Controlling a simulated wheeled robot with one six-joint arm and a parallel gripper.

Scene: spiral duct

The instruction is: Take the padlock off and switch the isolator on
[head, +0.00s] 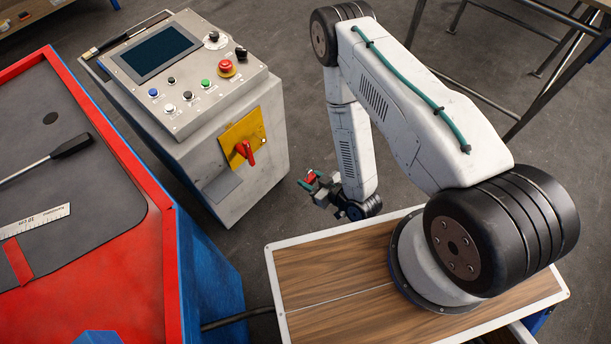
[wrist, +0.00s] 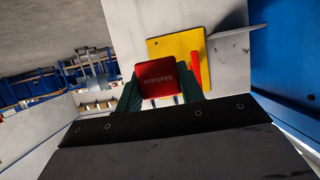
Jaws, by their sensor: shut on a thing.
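My gripper (head: 318,184) is in the open space to the right of the grey control cabinet, apart from it. In the wrist view its green fingers (wrist: 160,97) are shut on a red padlock (wrist: 158,78), whose lettered face shows. The padlock (head: 310,178) is small in the head view, and its shackle is not clear. The isolator is a yellow plate (head: 242,140) with a red handle (head: 246,153) on the cabinet's front. In the wrist view the yellow plate (wrist: 172,48) and red handle (wrist: 196,70) lie behind the padlock, with the plate partly hidden. I see no padlock on the handle.
A small grey ledge (head: 222,185) juts from the cabinet below the isolator. The sloped panel (head: 185,75) above carries a screen and several buttons. A red and blue workbench (head: 120,225) with a screwdriver (head: 60,153) stands left. Clear floor lies between cabinet and gripper.

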